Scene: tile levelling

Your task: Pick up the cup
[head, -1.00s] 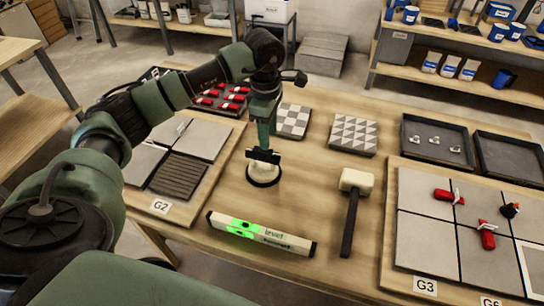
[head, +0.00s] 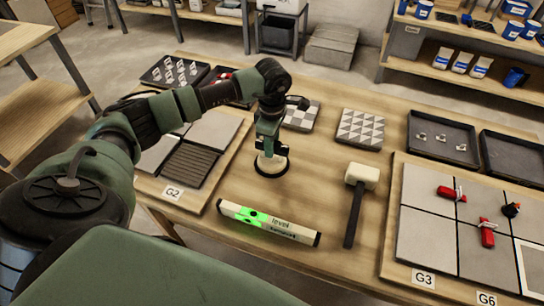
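The cup (head: 271,166) is a suction cup with a pale body and a black round rim. It stands upright on the wooden table, left of the mallet and behind the level. My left gripper (head: 270,150) points down directly over it, with its black fingers at the top of the cup. The fingers cover the cup's upper part, so I cannot tell whether they are closed on it. My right gripper is not in view.
A level (head: 285,230) with a green glow lies in front of the cup. A mallet (head: 361,177) lies to its right. The tiled panel G2 (head: 172,192) is at left, and tiled panel G3 (head: 400,262) at right. Patterned tiles (head: 360,129) lie behind.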

